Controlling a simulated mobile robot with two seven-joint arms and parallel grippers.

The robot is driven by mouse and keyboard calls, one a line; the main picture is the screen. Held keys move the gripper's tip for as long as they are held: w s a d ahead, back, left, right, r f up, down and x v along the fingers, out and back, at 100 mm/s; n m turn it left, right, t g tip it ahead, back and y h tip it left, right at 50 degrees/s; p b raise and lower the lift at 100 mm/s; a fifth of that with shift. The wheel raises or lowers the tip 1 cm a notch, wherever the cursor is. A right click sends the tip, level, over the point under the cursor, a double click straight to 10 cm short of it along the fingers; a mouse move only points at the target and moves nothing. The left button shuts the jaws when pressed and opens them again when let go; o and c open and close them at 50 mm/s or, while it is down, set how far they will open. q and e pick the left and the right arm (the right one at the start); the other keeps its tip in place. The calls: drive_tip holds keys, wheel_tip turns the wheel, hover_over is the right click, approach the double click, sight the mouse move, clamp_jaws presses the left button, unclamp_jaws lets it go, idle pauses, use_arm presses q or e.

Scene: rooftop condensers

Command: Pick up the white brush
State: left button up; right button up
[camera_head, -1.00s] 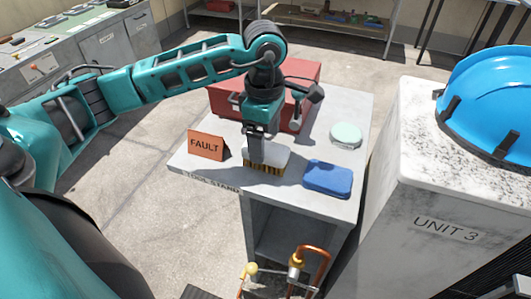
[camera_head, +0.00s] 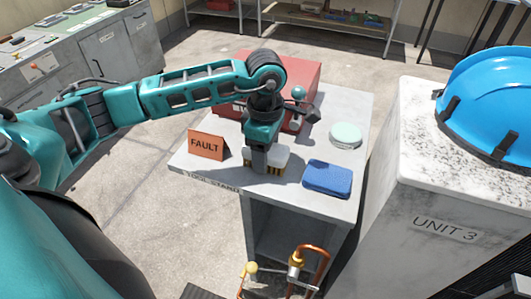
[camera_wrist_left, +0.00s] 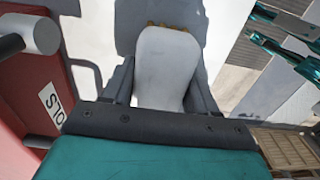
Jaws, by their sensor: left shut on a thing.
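The white brush (camera_head: 281,153) with yellow-brown bristles is at the middle of the grey tool stand (camera_head: 214,175). My left gripper (camera_head: 262,165) comes down over it and is shut on it, hiding its middle in the head view. In the left wrist view, the pale brush (camera_wrist_left: 168,62) sits between the two dark fingers of my left gripper (camera_wrist_left: 160,88). A bit of its bristles shows at the far end. I cannot tell whether the brush touches the stand.
An orange FAULT sign (camera_head: 207,145) stands left of the brush. A blue sponge (camera_head: 328,178) lies to its right, and a pale green round item (camera_head: 346,135) beyond. A red toolbox (camera_head: 305,85) is behind. The UNIT 3 cabinet (camera_head: 430,190) bears a blue hard hat (camera_head: 490,95).

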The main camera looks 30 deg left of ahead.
use_arm(q)
drive_tip(key=c, duration=0.3)
wheel_tip(320, 180, up, 20)
drive_tip(key=p, duration=0.1)
drive_tip(key=shift+p, duration=0.3)
drive_tip(key=o, duration=0.6)
drive_tip(key=c, duration=0.6)
drive_tip(key=shift+c, duration=0.2)
